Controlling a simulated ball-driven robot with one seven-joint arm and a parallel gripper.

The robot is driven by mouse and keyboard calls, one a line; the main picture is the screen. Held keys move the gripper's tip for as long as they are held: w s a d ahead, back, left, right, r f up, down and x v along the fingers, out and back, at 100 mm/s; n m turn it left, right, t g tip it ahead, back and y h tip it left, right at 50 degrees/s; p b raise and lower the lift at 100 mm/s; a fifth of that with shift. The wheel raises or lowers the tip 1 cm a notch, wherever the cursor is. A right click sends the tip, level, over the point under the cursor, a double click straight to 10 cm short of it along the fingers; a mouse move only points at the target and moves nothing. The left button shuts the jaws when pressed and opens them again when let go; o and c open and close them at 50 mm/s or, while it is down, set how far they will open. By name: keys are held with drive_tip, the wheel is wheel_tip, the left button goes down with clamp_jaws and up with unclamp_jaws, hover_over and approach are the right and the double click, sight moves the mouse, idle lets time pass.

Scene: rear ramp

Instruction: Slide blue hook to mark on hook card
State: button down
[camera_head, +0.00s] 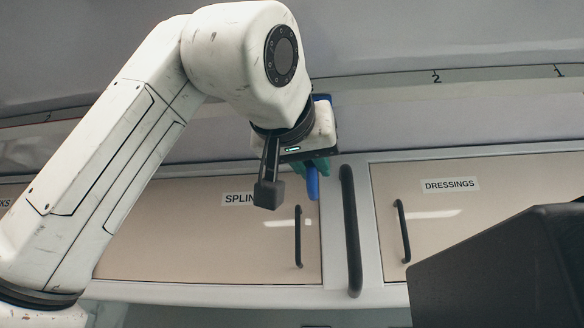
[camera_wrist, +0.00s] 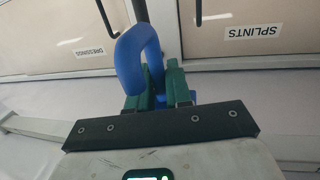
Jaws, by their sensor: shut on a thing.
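The blue hook (camera_head: 313,185) shows as a rounded blue end below my gripper (camera_head: 316,166) in the head view. Another blue piece (camera_head: 323,98) shows above the gripper body, near the overhead rail (camera_head: 390,84). In the wrist view the hook (camera_wrist: 133,62) is a thick blue curve, and my gripper's green fingers (camera_wrist: 158,88) are shut on its shank, with blue also showing behind them. The gripper hides the place where hook and rail meet.
Below the rail are cabinet doors labelled SPLINTS (camera_wrist: 265,31) and DRESSINGS (camera_head: 450,184). A dark vertical grab handle (camera_head: 350,230) stands between them, just right of and below my gripper. A dark angular block (camera_head: 510,265) fills the lower right.

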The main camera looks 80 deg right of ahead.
drive_tip(key=shift+s, duration=0.1)
drive_tip(key=c, duration=1.2)
unclamp_jaws()
drive_tip(key=shift+c, duration=0.2)
drive_tip(key=shift+a, duration=0.1)
drive_tip(key=w+a+b, duration=0.1)
drive_tip(key=a+b, duration=0.1)
drive_tip(key=a, duration=0.8)
drive_tip(key=shift+w+a, duration=0.25)
drive_tip(key=shift+w, duration=0.15)
